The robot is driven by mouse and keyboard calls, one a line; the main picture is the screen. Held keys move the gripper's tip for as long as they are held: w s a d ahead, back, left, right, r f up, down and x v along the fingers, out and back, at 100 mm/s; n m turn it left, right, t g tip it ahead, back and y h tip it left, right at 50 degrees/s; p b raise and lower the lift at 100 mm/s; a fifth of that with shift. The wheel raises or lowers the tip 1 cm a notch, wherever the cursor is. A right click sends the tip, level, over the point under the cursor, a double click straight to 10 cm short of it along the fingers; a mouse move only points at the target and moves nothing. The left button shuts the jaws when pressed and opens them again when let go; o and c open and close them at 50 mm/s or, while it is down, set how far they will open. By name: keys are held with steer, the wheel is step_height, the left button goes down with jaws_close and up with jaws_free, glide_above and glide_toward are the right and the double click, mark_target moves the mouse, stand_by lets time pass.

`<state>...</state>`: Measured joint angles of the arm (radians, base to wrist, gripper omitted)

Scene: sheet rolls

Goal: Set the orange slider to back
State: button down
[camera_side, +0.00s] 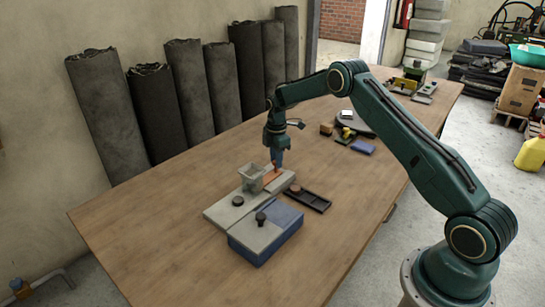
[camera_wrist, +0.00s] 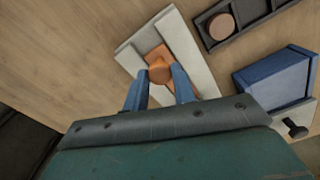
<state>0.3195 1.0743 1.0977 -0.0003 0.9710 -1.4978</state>
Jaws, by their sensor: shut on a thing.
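The orange slider (camera_wrist: 160,68) has a rounded knob and sits on a grey base plate (camera_wrist: 133,45) in the wrist view. In the side view the orange slider (camera_side: 273,177) shows just below my gripper, at the right part of the grey base. My gripper (camera_wrist: 161,88) has its two blue fingers on either side of the slider's knob and is shut on it. In the side view my gripper (camera_side: 276,160) points straight down over the slider. The fingertips partly hide the knob there.
A blue box (camera_side: 266,237) with a black knob is at the front. A dark tray (camera_side: 308,200) with a brown disc lies to the right. Small blocks (camera_side: 363,147) lie further back. The table's left side is clear.

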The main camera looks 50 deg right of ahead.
steer(key=shift+d, duration=1.1)
steer(key=c, duration=1.1)
jaws_free()
steer(key=shift+r, duration=0.1)
steer(key=shift+r, duration=0.35)
step_height(320, 180, up, 13)
steer(key=shift+r, duration=0.1)
